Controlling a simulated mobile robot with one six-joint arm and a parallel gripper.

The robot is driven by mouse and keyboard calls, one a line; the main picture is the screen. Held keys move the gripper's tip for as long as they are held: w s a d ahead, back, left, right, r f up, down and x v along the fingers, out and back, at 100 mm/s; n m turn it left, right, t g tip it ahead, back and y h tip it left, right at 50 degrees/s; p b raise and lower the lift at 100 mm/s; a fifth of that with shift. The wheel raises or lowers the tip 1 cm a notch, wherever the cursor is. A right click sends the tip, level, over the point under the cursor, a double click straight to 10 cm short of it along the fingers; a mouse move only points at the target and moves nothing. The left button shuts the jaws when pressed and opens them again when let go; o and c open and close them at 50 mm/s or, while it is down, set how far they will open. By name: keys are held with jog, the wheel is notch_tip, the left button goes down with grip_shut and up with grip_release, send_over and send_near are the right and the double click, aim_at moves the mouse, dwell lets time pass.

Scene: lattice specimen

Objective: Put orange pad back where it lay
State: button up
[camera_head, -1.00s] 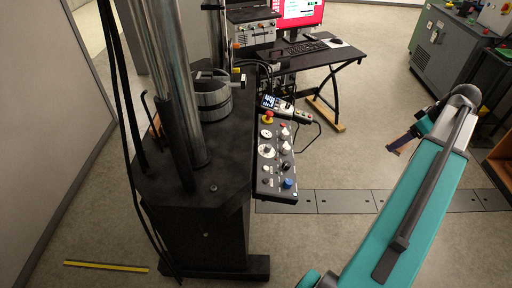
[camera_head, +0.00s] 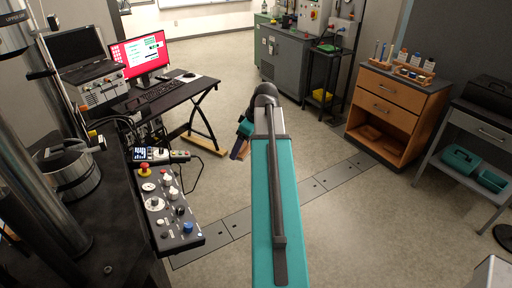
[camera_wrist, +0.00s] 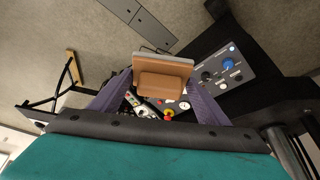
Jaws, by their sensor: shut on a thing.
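The orange pad (camera_wrist: 163,83), a tan-orange block with a paler grey edge, is between the purple fingers of my gripper (camera_wrist: 162,74) in the wrist view. My gripper is shut on it and holds it up in the air, with the floor and a control panel beyond. In the head view my gripper (camera_head: 241,146) shows small at the far end of my teal arm, over open floor. The pad cannot be made out clearly there. I cannot tell from these frames where the pad lay.
A black machine base with a control panel (camera_head: 170,208) stands at left. Behind it is a computer desk (camera_head: 165,92). A wooden drawer cabinet (camera_head: 388,112) with bottles on top and a grey bench (camera_head: 478,130) with teal bins stand at right. Floor between is clear.

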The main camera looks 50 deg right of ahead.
jog(key=w+a+m+b, duration=0.1)
jog(key=w+a, duration=0.3)
jog(key=a, duration=0.9)
jog(key=w+a+m+b, duration=0.1)
jog(key=w+a+b, duration=0.2)
jog(key=a, duration=1.1)
jog(key=w+a+m+h+b, duration=0.1)
jog(key=w+a, duration=0.4)
jog(key=a, duration=0.9)
jog(key=shift+w+a+r+b, duration=0.15)
jog(key=shift+a+r+b, duration=0.1)
jog(key=shift+r+b, duration=0.15)
